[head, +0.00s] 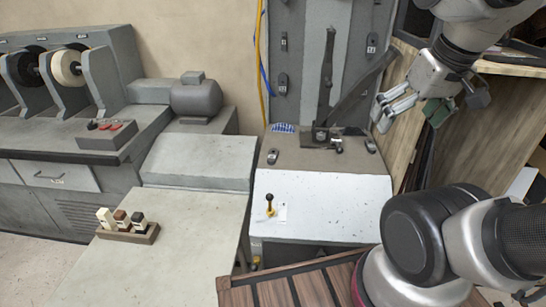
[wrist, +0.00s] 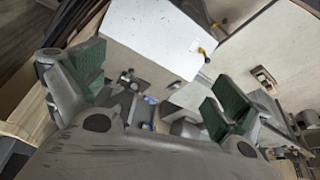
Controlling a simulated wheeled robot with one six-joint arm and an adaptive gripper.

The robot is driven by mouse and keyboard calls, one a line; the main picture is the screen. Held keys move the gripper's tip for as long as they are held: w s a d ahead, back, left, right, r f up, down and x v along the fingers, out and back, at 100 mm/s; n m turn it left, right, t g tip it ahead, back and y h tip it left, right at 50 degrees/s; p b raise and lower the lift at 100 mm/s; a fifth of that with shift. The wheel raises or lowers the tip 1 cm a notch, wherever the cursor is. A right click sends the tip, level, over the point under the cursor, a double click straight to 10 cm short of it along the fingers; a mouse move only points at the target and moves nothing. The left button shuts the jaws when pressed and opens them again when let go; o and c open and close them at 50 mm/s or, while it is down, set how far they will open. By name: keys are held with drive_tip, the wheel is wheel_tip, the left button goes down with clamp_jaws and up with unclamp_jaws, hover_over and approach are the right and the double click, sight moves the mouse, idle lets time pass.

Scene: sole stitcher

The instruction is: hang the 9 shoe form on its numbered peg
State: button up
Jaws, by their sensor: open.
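My gripper (head: 412,110) is at the upper right in the head view, open and empty, in front of the wooden panel. Its green pads stand wide apart in the wrist view (wrist: 155,92), with nothing between them. A grey upright panel (head: 303,60) at the back carries small dark fittings, one of them a rounded dark piece (head: 282,83). Another dark fitting (head: 371,43) is on its right side. Small dark rounded pieces also lie on the machine top, at left (head: 272,157) and right (head: 370,147). I cannot read a 9 on any piece, nor tell which is the shoe form.
A white sloped cover (head: 320,195) with a black-knobbed lever (head: 269,203) is below the panel. A wooden tray (head: 128,235) with small blocks stands on the grey table (head: 165,265). A slatted wooden surface (head: 290,290) is in front.

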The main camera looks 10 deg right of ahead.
drive_tip(key=shift+a+f, duration=0.15)
drive_tip(key=c, duration=0.3)
drive_tip(key=f, duration=0.1)
drive_tip(key=w+f+g, duration=0.1)
drive_tip(key=shift+w+a+f+n+g, duration=0.3)
drive_tip(key=shift+a, duration=0.1)
drive_tip(key=c, duration=0.5)
drive_tip(key=m+g, duration=0.3)
drive_tip(key=m, duration=0.1)
hover_over(272, 155)
drive_tip(key=f, duration=2.2)
drive_tip(key=shift+s+d+f, duration=0.15)
drive_tip(key=shift+s+f, duration=0.05)
drive_tip(key=shift+s, duration=0.05)
drive_tip(key=shift+c, duration=0.2)
drive_tip(key=shift+w+r, duration=0.1)
drive_tip(key=shift+w, duration=0.2)
drive_tip(key=shift+f+m, duration=0.25)
drive_tip(key=shift+m, duration=0.25)
drive_tip(key=shift+f, duration=4.25)
